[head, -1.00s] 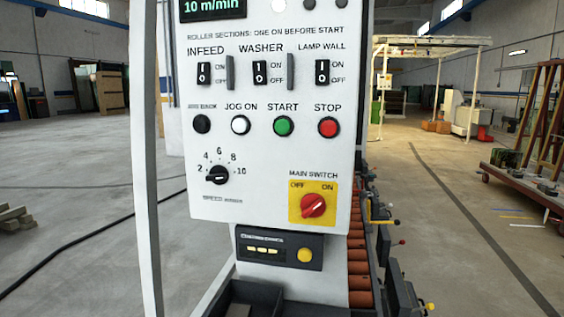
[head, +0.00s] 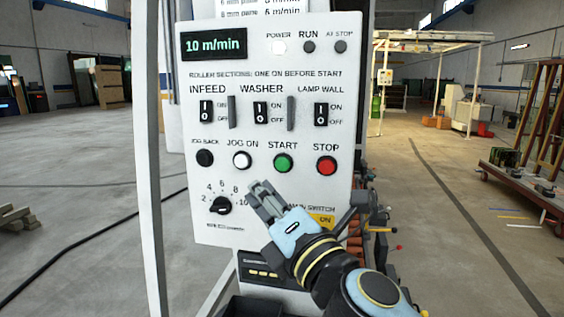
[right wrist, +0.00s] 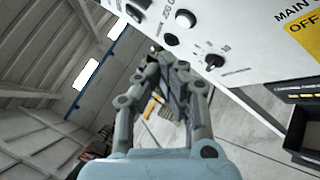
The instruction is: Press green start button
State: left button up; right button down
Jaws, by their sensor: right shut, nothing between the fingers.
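The green START button (head: 283,163) sits on the white control panel (head: 215,140), between the white JOG ON button (head: 242,160) and the red STOP button (head: 326,166). My right gripper (head: 262,188) is shut and empty. In the head view its fingertips appear a little below and left of the green button, and I see no contact. In the right wrist view the gripper (right wrist: 165,60) has its fingers together beside the panel, near the speed knob (right wrist: 215,61). The green button cannot be made out in that view. My left gripper is not in view.
The panel also carries a black JOG BACK button (head: 204,158), several rocker switches, a speed dial (head: 219,205) and a display (head: 213,46). My right arm partly hides the yellow main switch plate (head: 321,220). A white post (head: 148,150) stands left of the panel.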

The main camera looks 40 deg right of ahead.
aim_at(283, 164)
dwell(0.3)
jog(key=shift+w+d, duration=1.45)
jog(key=shift+d, duration=0.25)
jog(key=shift+w+d, duration=1.45)
jog(key=shift+d, duration=0.25)
jog(key=shift+w+d, duration=0.25)
jog(key=shift+d, duration=0.05)
jog(key=shift+w+d, duration=0.35)
jog(key=shift+s+a, duration=0.1)
jog(key=shift+s, duration=0.05)
jog(key=shift+s+a, duration=0.5)
jog(key=shift+a, duration=0.1)
